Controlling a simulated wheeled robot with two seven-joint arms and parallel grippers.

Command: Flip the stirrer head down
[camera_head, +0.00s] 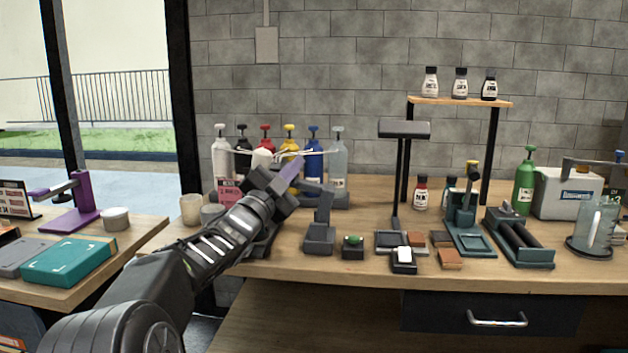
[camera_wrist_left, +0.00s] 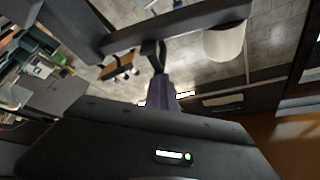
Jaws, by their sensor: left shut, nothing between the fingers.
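A dark grey stand (camera_head: 320,232), which looks like the stirrer, is on the table left of centre. Its upright leads to a short head (camera_head: 312,187) that points left, partly hidden by my gripper. My left gripper (camera_head: 292,170) is shut and empty, with its purple fingertips close to this head. I cannot tell whether they touch it. The fingertips also show in the wrist view (camera_wrist_left: 160,94), below a dark bar (camera_wrist_left: 180,25) I cannot name with certainty. A dark base behind my wrist is mostly hidden. My right gripper is out of view.
Colored pump bottles (camera_head: 313,160) stand behind my left gripper. A cream cup (camera_head: 190,209) is left of my forearm. A small box with a green button (camera_head: 352,246) is right of the stand. A tall lamp-like stand (camera_head: 404,130) and several tools crowd the right.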

